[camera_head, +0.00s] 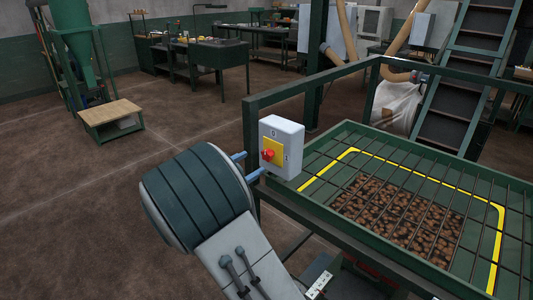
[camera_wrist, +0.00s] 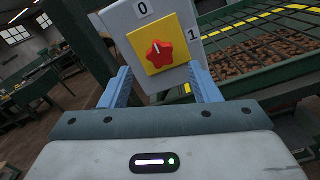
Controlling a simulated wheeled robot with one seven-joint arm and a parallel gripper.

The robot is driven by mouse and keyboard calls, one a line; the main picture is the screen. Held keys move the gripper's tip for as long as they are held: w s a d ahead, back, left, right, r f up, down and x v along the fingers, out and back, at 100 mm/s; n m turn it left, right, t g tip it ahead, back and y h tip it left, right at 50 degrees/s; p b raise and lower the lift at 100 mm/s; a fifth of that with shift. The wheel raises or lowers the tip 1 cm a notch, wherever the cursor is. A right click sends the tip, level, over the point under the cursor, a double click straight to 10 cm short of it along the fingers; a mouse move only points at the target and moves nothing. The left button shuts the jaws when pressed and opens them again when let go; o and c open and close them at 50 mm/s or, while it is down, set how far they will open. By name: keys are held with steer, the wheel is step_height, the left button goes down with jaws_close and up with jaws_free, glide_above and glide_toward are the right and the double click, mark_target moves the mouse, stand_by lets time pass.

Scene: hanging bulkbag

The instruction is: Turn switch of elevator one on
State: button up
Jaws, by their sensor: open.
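The switch box (camera_head: 289,136) is a pale grey box mounted on the green frame, with a yellow plate and a red star-shaped knob (camera_head: 267,155). In the wrist view the red knob (camera_wrist: 159,54) sits on the yellow plate (camera_wrist: 185,38), with a "0" label above and a "1" label to the right. A white mark on the knob points up toward the 0. My gripper (camera_head: 242,165) is open, its blue fingers apart and pointing at the box. In the wrist view the fingers (camera_wrist: 160,82) stand left and right of the knob, with nothing between them touching it visibly.
A green hopper with a bar grid (camera_head: 365,165) and brown lumps lies right of the box. Green rails (camera_head: 320,82) run around it. A wooden-topped stand (camera_head: 110,112) is at the far left, and workbenches (camera_head: 210,50) are behind.

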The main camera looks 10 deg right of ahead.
mark_target(265, 155)
steer(key=p+x, duration=0.1)
steer(key=x, duration=0.5)
steer(key=shift+w+d, duration=0.2)
